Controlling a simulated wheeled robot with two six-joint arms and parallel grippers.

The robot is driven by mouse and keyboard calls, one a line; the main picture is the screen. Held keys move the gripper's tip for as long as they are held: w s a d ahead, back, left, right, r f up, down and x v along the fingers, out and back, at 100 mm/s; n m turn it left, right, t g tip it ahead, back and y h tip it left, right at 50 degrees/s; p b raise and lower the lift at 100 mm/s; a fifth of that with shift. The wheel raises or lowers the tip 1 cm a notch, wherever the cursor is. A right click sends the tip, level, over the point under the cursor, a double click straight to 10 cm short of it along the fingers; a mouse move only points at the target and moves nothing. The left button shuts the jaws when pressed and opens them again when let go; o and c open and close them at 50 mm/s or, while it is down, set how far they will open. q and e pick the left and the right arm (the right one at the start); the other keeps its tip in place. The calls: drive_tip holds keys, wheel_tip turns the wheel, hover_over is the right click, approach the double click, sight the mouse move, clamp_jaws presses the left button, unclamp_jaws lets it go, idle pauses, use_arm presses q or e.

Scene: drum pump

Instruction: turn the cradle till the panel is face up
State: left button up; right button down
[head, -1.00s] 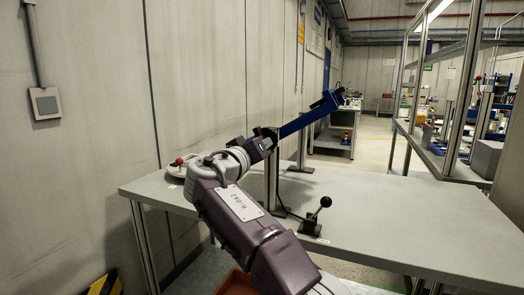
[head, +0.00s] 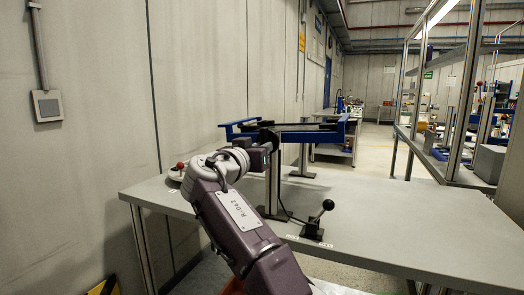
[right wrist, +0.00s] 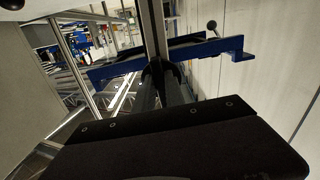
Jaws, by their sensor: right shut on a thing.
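The blue cradle (head: 315,137) sits on posts above the grey table and lies close to level in the head view. A thin dark flat piece (head: 300,126) shows along its top; I cannot tell which face of a panel this is. My right gripper (head: 268,136) reaches the near side of the cradle at its hub, above the front post, and is shut on a dark part there. In the right wrist view the gripper fingers (right wrist: 166,84) meet the middle of the blue cradle bar (right wrist: 115,68); the gripped part is mostly hidden. My left gripper is not in view.
A black-knobbed lever (head: 319,215) stands on the table (head: 400,225) right of the front post (head: 272,185). A red knob (head: 180,166) is at the table's left end, near the wall. The table's right side is clear. A metal shelf frame (head: 455,110) stands behind right.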

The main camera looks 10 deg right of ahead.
drive_tip(key=shift+r+m, duration=0.3)
drive_tip(key=shift+m, duration=0.3)
idle(0.3)
drive_tip(key=c, duration=1.6)
unclamp_jaws()
drive_tip(key=shift+o, duration=1)
drive_tip(key=shift+f, duration=0.2)
drive_tip(key=b+v, duration=0.2)
drive_tip(key=v, duration=0.7)
drive_tip(key=shift+b, duration=0.3)
